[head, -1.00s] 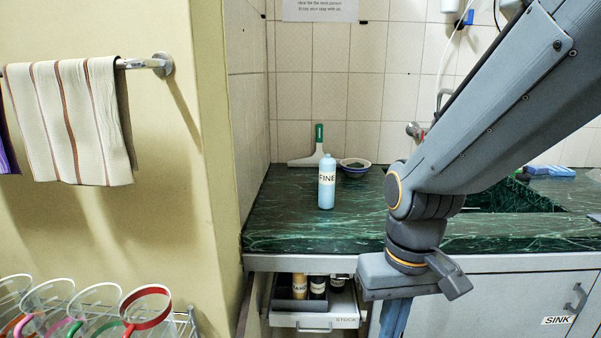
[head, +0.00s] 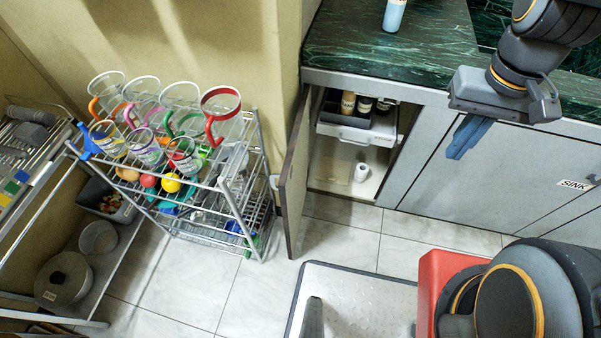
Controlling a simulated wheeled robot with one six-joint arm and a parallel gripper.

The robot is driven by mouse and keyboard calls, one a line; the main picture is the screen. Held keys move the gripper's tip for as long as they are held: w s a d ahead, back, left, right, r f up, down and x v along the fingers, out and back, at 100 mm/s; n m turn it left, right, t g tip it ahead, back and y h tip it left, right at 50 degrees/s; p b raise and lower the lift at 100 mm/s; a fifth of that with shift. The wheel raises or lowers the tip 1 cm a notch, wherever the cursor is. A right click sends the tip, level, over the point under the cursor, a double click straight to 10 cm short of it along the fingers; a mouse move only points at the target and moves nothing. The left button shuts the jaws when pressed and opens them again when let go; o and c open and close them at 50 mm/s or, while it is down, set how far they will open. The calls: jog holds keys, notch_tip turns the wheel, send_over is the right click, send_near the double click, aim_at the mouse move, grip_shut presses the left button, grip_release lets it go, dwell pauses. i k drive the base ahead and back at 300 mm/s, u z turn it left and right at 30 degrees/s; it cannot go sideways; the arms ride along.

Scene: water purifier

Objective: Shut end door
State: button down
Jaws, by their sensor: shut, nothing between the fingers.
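The end door (head: 292,179) is the leftmost cabinet door under the green counter in the head view. It stands wide open, swung out toward me, and shows nearly edge-on beside the wire rack. A handle (head: 273,183) shows on its left face. The open cabinet (head: 335,166) holds a pull-out tray (head: 356,131) with bottles, and a small white cup (head: 361,172) sits on its floor. My gripper (head: 459,151) is shut and empty, pointing down in front of the closed cabinet front, to the right of the opening and apart from the door.
A wire rack (head: 236,200) with mugs and coloured items stands close to the door's left. A closed cabinet front labelled SINK (head: 574,184) is on the right. A blue bottle (head: 394,14) stands on the counter (head: 350,48). Tiled floor (head: 340,234) lies open before the cabinet.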

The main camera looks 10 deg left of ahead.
aim_at(292, 183)
jog(key=z, duration=1.75)
jog(key=k, duration=1.5)
jog(key=u, duration=1.9)
jog(key=i, duration=0.55)
jog(key=z, duration=0.2)
